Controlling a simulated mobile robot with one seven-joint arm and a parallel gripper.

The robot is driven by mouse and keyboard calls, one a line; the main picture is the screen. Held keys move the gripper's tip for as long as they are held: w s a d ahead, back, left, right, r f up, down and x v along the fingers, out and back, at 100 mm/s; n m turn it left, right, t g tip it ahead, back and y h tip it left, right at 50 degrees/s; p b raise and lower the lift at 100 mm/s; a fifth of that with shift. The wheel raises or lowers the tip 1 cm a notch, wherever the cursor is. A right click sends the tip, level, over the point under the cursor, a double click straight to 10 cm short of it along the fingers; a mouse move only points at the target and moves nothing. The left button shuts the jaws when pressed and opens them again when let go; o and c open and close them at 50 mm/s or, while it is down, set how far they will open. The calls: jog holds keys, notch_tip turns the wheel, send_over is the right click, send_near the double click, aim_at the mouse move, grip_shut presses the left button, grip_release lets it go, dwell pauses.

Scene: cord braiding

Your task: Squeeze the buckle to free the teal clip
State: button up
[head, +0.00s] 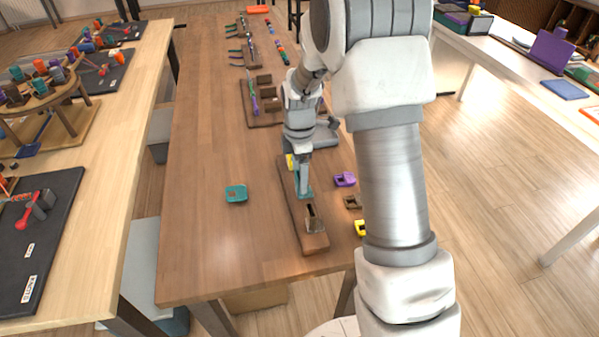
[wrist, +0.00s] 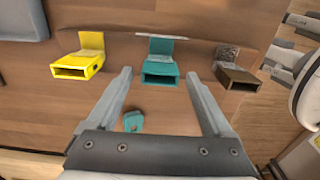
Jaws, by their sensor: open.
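A long wooden bar (head: 312,240) on the table bears three buckles in a row. In the wrist view they are a yellow buckle (wrist: 78,62), a teal buckle (wrist: 160,70) in the middle and a dark brown buckle (wrist: 238,75). The teal buckle's dark opening faces the camera; I cannot see a clip inside it. A separate teal piece (head: 236,193) lies flat on the table left of the bar; it also shows in the wrist view (wrist: 132,121). My gripper (wrist: 158,74) is open and empty, its fingertips on either side of the teal buckle, with visible gaps.
Right of the bar lie loose purple (head: 345,179), brown (head: 352,202) and yellow (head: 361,228) pieces. Another wooden rack (head: 260,118) stands farther back. The table left of the bar is mostly clear. A side table with a dark mat (head: 55,215) stands at the left.

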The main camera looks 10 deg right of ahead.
jog(key=shift+r+p, duration=1.85)
jog(key=shift+r, duration=1.05)
jog(key=s+r+m+t, duration=0.3)
jog(key=s+r+m, duration=0.7)
jog(key=r, duration=0.6)
jog(key=s+r+m+t, duration=0.1)
jog(key=s+r+m, duration=0.1)
jog(key=s+m, duration=0.2)
jog(key=s+r+m+t, duration=0.1)
jog(key=s+r+m, duration=0.2)
jog(key=s, duration=0.8)
jog(key=shift+s+m+t, duration=0.2)
jog(key=shift+m+t, duration=0.1)
jog(key=shift+m, duration=0.2)
